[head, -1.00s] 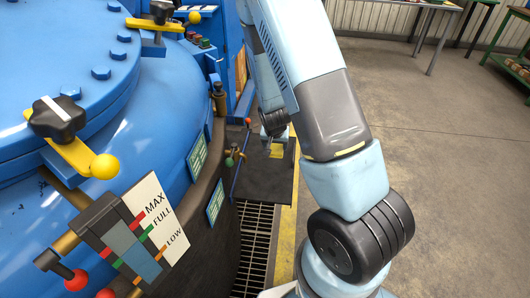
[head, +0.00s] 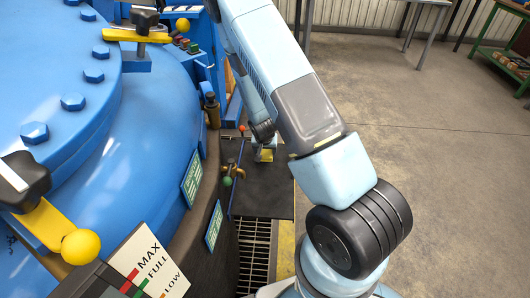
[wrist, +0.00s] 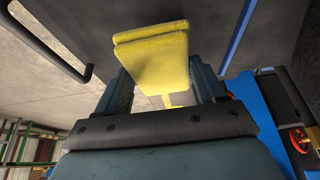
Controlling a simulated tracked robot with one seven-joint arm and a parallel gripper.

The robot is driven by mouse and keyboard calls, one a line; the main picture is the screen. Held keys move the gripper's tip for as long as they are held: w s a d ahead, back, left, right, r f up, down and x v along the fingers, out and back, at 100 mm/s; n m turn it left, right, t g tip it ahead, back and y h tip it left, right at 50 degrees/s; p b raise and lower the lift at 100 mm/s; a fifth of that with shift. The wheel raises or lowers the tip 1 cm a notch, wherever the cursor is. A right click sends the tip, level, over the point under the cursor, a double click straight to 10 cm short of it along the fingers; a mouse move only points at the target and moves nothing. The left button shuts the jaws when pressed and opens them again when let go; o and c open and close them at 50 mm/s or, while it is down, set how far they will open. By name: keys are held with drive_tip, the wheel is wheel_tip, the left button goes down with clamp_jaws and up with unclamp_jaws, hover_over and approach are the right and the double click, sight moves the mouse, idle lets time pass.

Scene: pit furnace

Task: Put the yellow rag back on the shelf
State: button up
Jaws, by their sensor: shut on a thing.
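The yellow rag (wrist: 155,50) is folded and held between the two fingers of my gripper (wrist: 163,82) in the wrist view. The fingers are shut on it, and its folded end reaches past them. In the head view, only a small patch of the yellow rag (head: 265,155) shows below my arm, above the dark plate on the floor beside the blue furnace. My arm hides most of my gripper there. I cannot tell which thing in view is the task's shelf.
The blue furnace (head: 150,110) with clamps and levers fills the left side. A dark plate (head: 262,190) and a floor grating (head: 254,250) lie beside it. A green-framed bench (head: 492,60) with a loaded lower level stands at the far right. The concrete floor between is clear.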

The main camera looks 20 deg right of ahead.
sight(265, 152)
drive_tip(key=shift+w+f, duration=0.2)
drive_tip(key=shift+f, duration=0.15)
drive_tip(key=f, duration=0.3)
drive_tip(key=shift+w+d+f, duration=0.1)
drive_tip(key=shift+w, duration=0.1)
drive_tip(key=o, duration=0.9)
drive_tip(key=shift+o, duration=0.2)
